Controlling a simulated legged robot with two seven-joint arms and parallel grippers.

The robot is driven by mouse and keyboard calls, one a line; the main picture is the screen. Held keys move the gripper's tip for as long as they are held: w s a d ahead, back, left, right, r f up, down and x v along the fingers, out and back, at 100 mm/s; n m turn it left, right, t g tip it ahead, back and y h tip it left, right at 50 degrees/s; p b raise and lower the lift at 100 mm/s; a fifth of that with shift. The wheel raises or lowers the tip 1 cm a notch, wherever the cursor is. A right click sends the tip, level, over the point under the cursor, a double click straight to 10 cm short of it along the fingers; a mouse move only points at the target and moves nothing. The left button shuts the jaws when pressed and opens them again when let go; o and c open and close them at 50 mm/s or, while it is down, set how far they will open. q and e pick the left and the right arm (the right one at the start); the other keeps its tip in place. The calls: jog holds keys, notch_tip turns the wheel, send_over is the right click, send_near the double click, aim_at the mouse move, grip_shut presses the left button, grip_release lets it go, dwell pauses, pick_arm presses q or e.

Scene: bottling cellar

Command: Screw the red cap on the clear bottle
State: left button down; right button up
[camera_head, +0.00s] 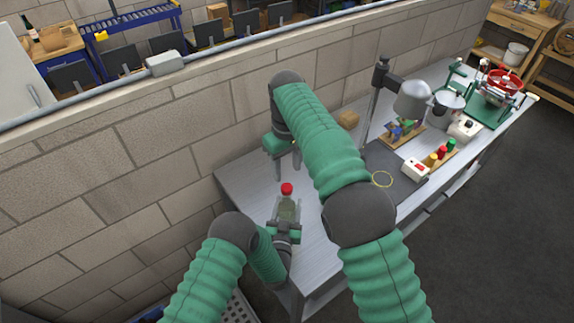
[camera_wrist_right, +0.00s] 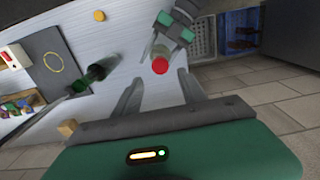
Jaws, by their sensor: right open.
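The clear bottle (camera_head: 286,208) stands upright over the near part of the grey bench, with the red cap (camera_head: 287,188) on its mouth. My left gripper (camera_head: 285,229) is shut around the bottle's lower part. In the right wrist view the red cap (camera_wrist_right: 160,65) hides most of the bottle, and the left gripper (camera_wrist_right: 180,27) is beside it. My right gripper (camera_head: 282,160) is open and empty, above and behind the bottle, touching nothing. In the right wrist view its fingertips (camera_wrist_right: 158,90) spread on either side below the cap. The cap's thread is hidden.
A dark mat (camera_head: 400,172) with a yellow ring lies on the right, near a row of coloured caps (camera_head: 440,153). A dark green bottle (camera_wrist_right: 95,76) shows in the wrist view.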

aim_at(287, 187)
notch_tip(287, 187, down, 8)
jog(key=shift+r, duration=0.25)
jog(key=shift+c, duration=0.4)
grip_shut()
jog(key=shift+o, duration=1)
grip_release()
notch_tip(287, 187, up, 12)
